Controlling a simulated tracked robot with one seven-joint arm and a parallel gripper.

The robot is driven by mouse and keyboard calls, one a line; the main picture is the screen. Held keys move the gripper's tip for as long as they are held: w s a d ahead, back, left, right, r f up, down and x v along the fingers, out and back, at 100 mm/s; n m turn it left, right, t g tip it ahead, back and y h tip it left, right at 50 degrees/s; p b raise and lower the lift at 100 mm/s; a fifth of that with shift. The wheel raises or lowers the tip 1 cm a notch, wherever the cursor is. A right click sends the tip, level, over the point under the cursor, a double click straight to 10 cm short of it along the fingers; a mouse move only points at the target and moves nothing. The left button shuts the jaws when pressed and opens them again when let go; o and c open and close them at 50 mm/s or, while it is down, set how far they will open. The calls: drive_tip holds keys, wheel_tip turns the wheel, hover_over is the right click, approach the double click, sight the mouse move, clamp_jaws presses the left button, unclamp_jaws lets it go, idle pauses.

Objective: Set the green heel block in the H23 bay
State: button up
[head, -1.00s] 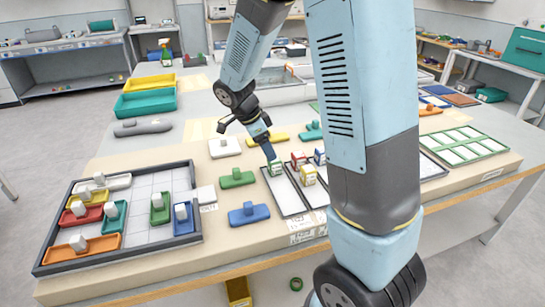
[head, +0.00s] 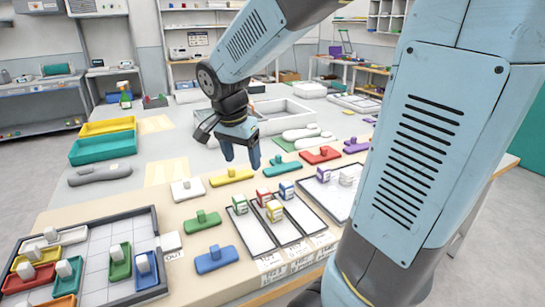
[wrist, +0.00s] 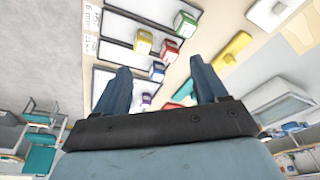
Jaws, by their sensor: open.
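The green heel block (head: 240,204), a small cube with a green top and a pale labelled side, stands at the far end of the leftmost white bay (head: 256,238). It also shows near the top of the wrist view (wrist: 185,23). My gripper (head: 241,160) is open and empty, raised above the table behind the block and clear of it. In the wrist view both fingers of my gripper (wrist: 160,68) are spread with nothing between them. Labels lie along the bays' front edges, but I cannot read which one says H23.
Red (head: 263,197), yellow (head: 275,211) and blue (head: 287,191) blocks stand in the adjoining bays. Green (head: 202,222) and blue (head: 215,258) handled pieces lie left of the bays. A dark-rimmed grid tray (head: 155,218) is at front left.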

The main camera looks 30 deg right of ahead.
drive_tip(key=s+r+n+t+y, duration=0.1)
drive_tip(key=s+r+n+t, duration=0.1)
drive_tip(key=s+n, duration=0.3)
drive_tip(key=s+d+r+n+t+y, duration=0.1)
drive_tip(key=s+r+n, duration=0.3)
drive_tip(key=s, duration=0.5)
drive_tip(key=shift+s+d+n+t, duration=0.15)
drive_tip(key=shift+d+n+t, duration=0.25)
drive_tip(key=shift+n, duration=0.7)
